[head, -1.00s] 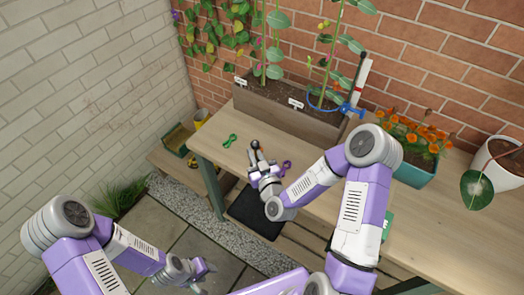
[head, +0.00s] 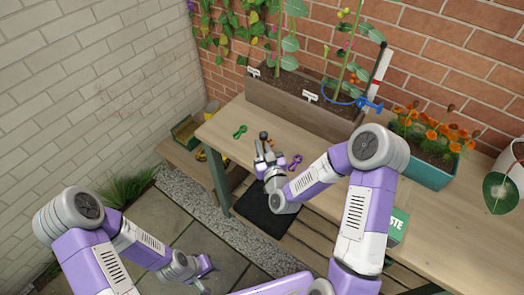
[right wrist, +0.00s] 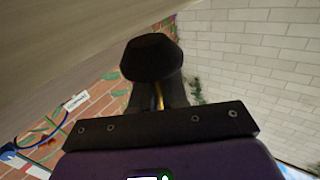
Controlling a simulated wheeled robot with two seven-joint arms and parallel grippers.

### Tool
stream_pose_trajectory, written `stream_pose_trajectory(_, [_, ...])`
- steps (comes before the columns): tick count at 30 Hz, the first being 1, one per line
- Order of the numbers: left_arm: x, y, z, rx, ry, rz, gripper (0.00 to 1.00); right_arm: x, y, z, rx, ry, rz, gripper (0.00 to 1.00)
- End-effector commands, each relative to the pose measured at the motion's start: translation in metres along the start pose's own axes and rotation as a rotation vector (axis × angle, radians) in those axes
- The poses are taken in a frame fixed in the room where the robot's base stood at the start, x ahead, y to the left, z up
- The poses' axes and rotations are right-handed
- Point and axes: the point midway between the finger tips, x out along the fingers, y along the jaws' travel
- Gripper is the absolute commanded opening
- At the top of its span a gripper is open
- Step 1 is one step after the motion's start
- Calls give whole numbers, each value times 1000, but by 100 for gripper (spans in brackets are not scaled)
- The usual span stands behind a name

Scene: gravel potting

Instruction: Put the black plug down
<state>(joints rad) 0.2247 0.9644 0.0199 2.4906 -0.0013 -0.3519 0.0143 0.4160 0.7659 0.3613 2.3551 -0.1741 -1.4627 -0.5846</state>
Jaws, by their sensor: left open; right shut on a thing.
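My right gripper (head: 263,148) is shut on the black plug (head: 263,135) above the front left part of the wooden bench (head: 222,128). In the right wrist view, the black plug (right wrist: 152,57) is a dark, faceted knob sticking out beyond the gripper, with the pale bench surface close beside it. I cannot tell whether the plug touches the bench. My left gripper (head: 207,268) is open and empty, low over the paving in front of the bench.
A green piece (head: 240,131) and a purple piece (head: 295,161) lie on the bench on either side of the right gripper. A wooden planter (head: 300,112) stands behind, with a blue tool (head: 371,104) at its right end. A teal planter (head: 430,172) stands further right.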

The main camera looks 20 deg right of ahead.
Motion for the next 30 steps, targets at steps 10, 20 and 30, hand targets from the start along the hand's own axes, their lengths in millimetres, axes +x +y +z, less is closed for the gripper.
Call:
stream_pose_trajectory(10, [5, -2, 0, 0, 0, 0, 43, 0, 0, 15, 0, 2, -1, 0])
stream_pose_trajectory(20, [9, -3, 0, 0, 0, 0, 43, 0, 0, 18, 0, 0, -1, 39])
stream_pose_trajectory(30, [6, -2, 0, 0, 0, 0, 43, 0, 0, 16, 0, 0, -1, 39])
